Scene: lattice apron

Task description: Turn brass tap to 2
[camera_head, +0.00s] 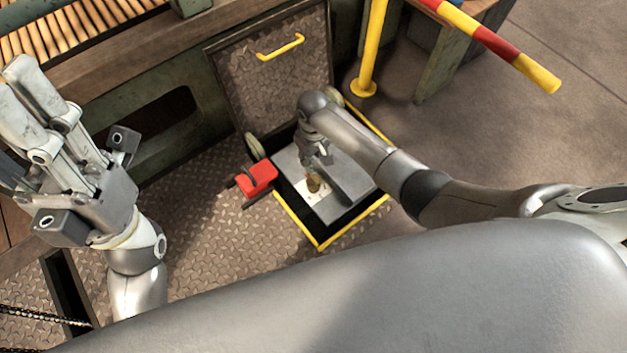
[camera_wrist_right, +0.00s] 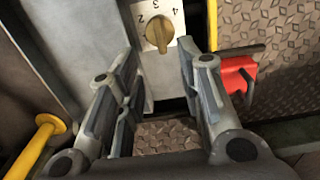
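The brass tap (camera_wrist_right: 158,33) sits on a pale plate (camera_wrist_right: 176,22) in the right wrist view, with 2 and 4 readable on the plate. Its bar runs nearly upright in that view; I cannot tell which number it marks. The tap also shows in the head view (camera_head: 314,184), on a grey panel in the floor recess. My right gripper (camera_wrist_right: 157,48) is open, its fingers either side of the tap in view and apart from it. In the head view the right gripper (camera_head: 319,160) hangs just above the tap. My left gripper (camera_head: 15,125) is off at the left edge, partly cut off.
The recess has a yellow edge (camera_head: 300,228). A red block (camera_head: 262,174) stands at its left. A raised hatch lid (camera_head: 275,75) with a yellow handle stands behind. A yellow post (camera_head: 372,45) and a striped bar (camera_head: 490,40) are at the back right.

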